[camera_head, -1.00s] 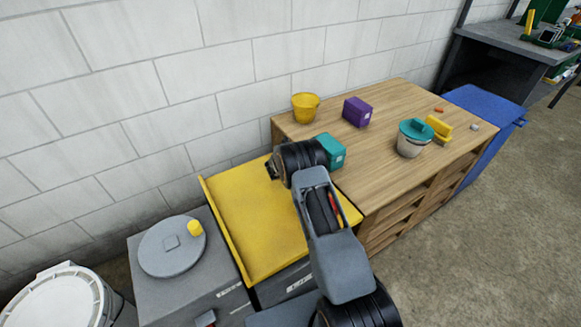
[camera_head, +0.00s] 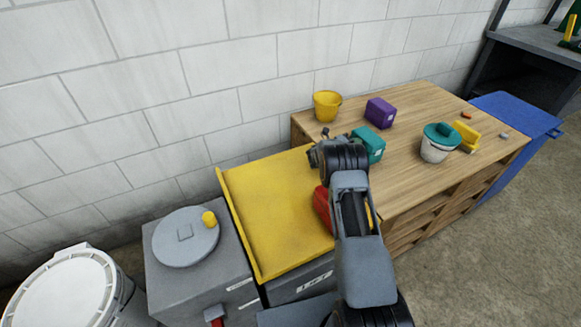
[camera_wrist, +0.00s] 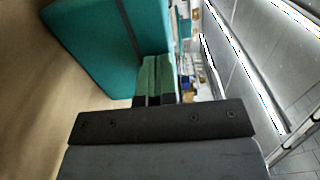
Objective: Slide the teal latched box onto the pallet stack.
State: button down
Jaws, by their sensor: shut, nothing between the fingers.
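The teal latched box (camera_head: 370,143) sits on the left part of the wooden pallet stack's top (camera_head: 425,180), close to the edge by the yellow platform. My arm partly hides it. My gripper (camera_head: 322,148) is at the left of the box, above the seam between platform and stack. In the wrist view the box (camera_wrist: 95,45) fills the upper left, and my gripper's green fingertips (camera_wrist: 157,65) are together with nothing between them. They lie right beside the box's face; I cannot tell whether they touch it.
The yellow platform (camera_head: 270,215) has a raised left lip. On the stack stand a yellow bucket (camera_head: 327,105), a purple box (camera_head: 380,112), a teal-lidded white tub (camera_head: 437,145) and a yellow item (camera_head: 466,135). A red thing (camera_head: 322,205) is partly hidden by my arm. A block wall is behind.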

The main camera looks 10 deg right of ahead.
jog(key=shift+a, duration=0.15)
jog(key=p+v, duration=0.1)
jog(key=v, duration=1.2)
jog(key=shift+s+a+r, duration=0.1)
jog(key=shift+a, duration=0.1)
jog(key=s+a+r+m+g+y+p, duration=0.15)
jog(key=s+r+m+y+p, duration=0.25)
jog(key=s+r+m, duration=0.45)
jog(key=s+r+m+g+y+p, duration=0.35)
jog(key=s+r+m, duration=0.25)
jog(key=r+m, duration=0.4)
jog(key=s+a+r+m+t+y+p, duration=0.2)
jog(key=s+a+r+m+y+p, duration=0.2)
jog(key=s+m, duration=0.4)
jog(key=s+a+r+m+t+y+p, duration=0.2)
jog(key=s+a+r+m+y+p, duration=0.2)
jog(key=s+r+m, duration=0.5)
jog(key=shift+s+a+r+m+t+y, duration=0.2)
jog(key=shift+s+a+m+t+y, duration=0.1)
jog(key=shift+a+m+y, duration=1.15)
jog(key=shift+a+h, duration=0.25)
jog(key=shift+h, duration=0.15)
